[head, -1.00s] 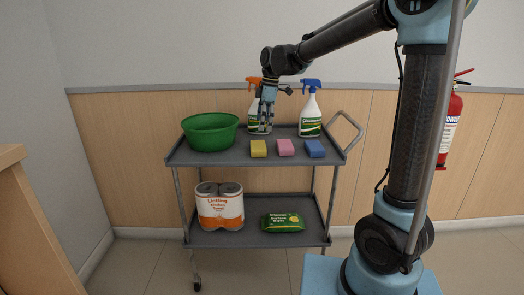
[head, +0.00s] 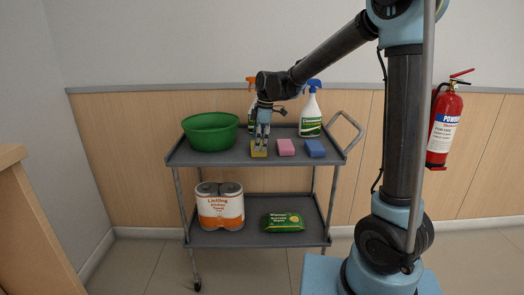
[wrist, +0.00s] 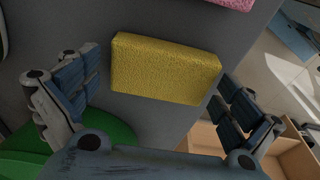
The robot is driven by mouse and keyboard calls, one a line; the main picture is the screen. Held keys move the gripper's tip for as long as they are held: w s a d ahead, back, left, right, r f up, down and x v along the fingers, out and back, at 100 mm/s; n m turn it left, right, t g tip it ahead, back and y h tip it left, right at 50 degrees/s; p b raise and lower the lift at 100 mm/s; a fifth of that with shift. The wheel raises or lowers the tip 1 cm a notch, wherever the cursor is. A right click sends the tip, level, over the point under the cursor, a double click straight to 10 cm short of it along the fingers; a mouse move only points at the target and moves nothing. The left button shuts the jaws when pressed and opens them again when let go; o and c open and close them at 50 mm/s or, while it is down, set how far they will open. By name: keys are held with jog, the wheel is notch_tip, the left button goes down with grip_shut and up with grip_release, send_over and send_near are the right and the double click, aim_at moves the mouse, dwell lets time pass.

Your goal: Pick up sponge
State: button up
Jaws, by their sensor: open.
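Three sponges lie in a row on the top shelf of a grey cart: a yellow sponge (head: 259,153), a pink sponge (head: 286,147) and a blue sponge (head: 315,149). My gripper (head: 261,147) is over the yellow sponge in the head view and hides part of it. In the wrist view the yellow sponge (wrist: 166,68) lies ahead between the two spread fingers of my gripper (wrist: 160,95), with gaps on both sides. My gripper is open and empty. I cannot tell the exact height above the sponge. The pink sponge's edge (wrist: 232,3) shows at the top.
A green basin (head: 210,131) stands left on the top shelf (head: 225,157). Spray bottles, one with a blue trigger (head: 311,115), stand behind the sponges. The lower shelf holds paper towels (head: 220,207) and a green packet (head: 283,222). A fire extinguisher (head: 444,125) hangs at right.

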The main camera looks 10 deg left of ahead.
jog(key=c, duration=0.6)
notch_tip(320, 180, up, 10)
dwell(0.5)
jog(key=shift+c, duration=0.4)
